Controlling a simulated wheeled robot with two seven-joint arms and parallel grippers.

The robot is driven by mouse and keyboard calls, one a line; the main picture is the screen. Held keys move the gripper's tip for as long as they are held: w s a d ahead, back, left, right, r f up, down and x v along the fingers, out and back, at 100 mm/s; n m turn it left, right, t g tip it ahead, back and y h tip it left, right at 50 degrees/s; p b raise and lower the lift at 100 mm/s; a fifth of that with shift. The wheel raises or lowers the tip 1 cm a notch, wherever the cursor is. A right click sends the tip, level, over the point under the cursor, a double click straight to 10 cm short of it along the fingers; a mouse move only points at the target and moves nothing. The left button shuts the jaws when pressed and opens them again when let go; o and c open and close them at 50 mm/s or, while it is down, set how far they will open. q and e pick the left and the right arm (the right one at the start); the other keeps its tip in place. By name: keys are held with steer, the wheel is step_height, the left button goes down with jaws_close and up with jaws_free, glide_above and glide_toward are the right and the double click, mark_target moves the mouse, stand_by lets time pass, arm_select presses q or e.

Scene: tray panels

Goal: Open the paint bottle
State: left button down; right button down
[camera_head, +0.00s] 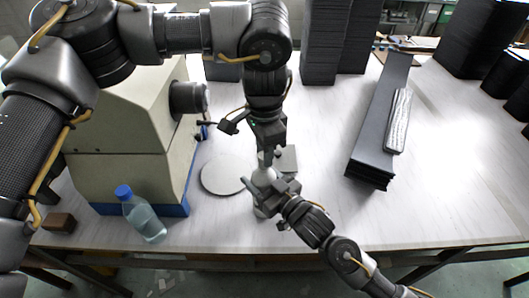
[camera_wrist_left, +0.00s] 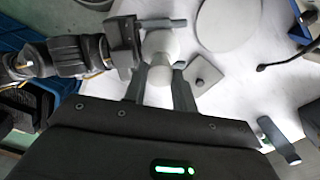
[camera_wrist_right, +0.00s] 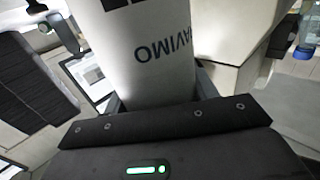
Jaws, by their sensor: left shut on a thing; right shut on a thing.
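The white paint bottle (camera_head: 263,178) stands on the table near the front middle, largely covered by my grippers. My left gripper (camera_head: 267,152) comes from above and is shut on its top; the left wrist view shows the pale top (camera_wrist_left: 159,78) between the two fingers. My right gripper (camera_head: 266,194) reaches in from the lower right and is shut around the bottle body. The right wrist view shows the white body with dark lettering (camera_wrist_right: 150,55) between the fingers. Whether the cap is loose cannot be told.
A grey round disc (camera_head: 223,174) lies left of the bottle and a small grey square plate (camera_head: 288,159) behind it. A cream machine (camera_head: 130,170) and a blue-capped water bottle (camera_head: 143,218) are on the left. Long dark panels (camera_head: 377,125) lie right; the right front is clear.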

arm_select(q)
steer(key=shift+r, duration=0.35)
steer(key=shift+r, duration=0.1)
steer(key=shift+r, duration=1.9)
arm_select(e)
steer(key=shift+c, duration=1.9)
jaws_free()
steer(key=shift+s+d, duration=0.1)
arm_select(q)
step_height(320, 180, down, 2)
steer(key=shift+f+b, duration=0.1)
steer(key=shift+b, duration=0.95)
steer(key=shift+f, duration=0.1)
arm_select(e)
steer(key=v, duration=1.2)
